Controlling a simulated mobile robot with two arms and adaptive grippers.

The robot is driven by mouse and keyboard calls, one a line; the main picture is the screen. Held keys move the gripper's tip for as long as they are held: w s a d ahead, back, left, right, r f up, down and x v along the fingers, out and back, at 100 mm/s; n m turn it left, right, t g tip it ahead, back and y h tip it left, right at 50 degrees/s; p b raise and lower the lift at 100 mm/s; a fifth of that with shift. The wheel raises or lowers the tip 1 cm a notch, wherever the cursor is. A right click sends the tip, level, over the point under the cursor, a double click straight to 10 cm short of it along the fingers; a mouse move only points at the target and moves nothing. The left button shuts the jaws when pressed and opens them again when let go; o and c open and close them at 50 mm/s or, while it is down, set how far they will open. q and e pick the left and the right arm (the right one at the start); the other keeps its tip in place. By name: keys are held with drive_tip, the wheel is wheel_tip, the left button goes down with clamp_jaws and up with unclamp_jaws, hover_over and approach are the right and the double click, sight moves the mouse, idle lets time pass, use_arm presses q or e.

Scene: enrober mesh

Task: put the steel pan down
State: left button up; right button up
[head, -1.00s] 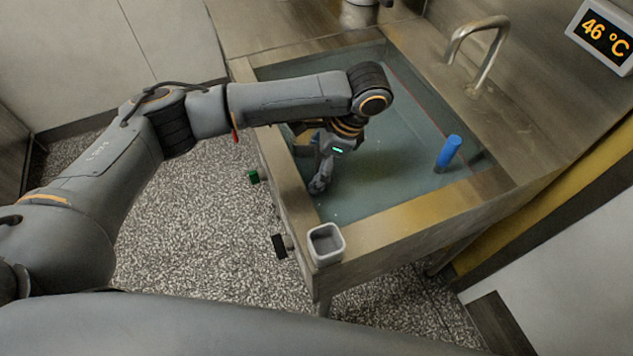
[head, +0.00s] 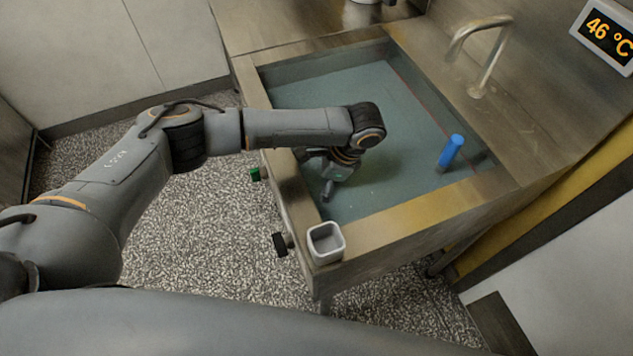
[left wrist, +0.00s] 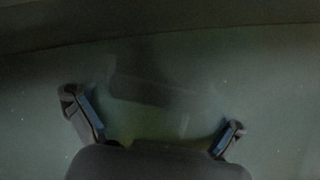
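No steel pan can be made out for certain; only the base of a metal vessel (head: 365,2) shows at the top edge of the head view. My left gripper (head: 325,192) points down inside the steel basin, near its left wall, partly hidden by my own wrist. In the left wrist view my left gripper (left wrist: 160,128) has its two blue-padded fingers wide apart with nothing between them. Beneath is a murky green surface with a faint dark rectangular patch that I cannot identify. My right gripper is not in view.
The basin (head: 400,207) holds greenish water. A blue cylinder (head: 451,152) stands at its right side. A grey square cup (head: 326,243) sits on the front corner of the rim. A faucet (head: 487,60) rises at the back right. A display (head: 606,32) reads 46 °C.

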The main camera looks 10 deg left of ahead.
use_arm(q)
drive_tip(key=shift+o, duration=0.4)
drive_tip(key=shift+r, duration=0.1)
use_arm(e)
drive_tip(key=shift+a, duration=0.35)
use_arm(q)
drive_tip(key=shift+d+r, duration=0.15)
drive_tip(key=shift+r, duration=0.15)
drive_tip(key=v, duration=1.1)
drive_tip(key=shift+r, duration=0.25)
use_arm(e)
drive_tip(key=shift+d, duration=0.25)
use_arm(q)
drive_tip(key=shift+w, duration=0.15)
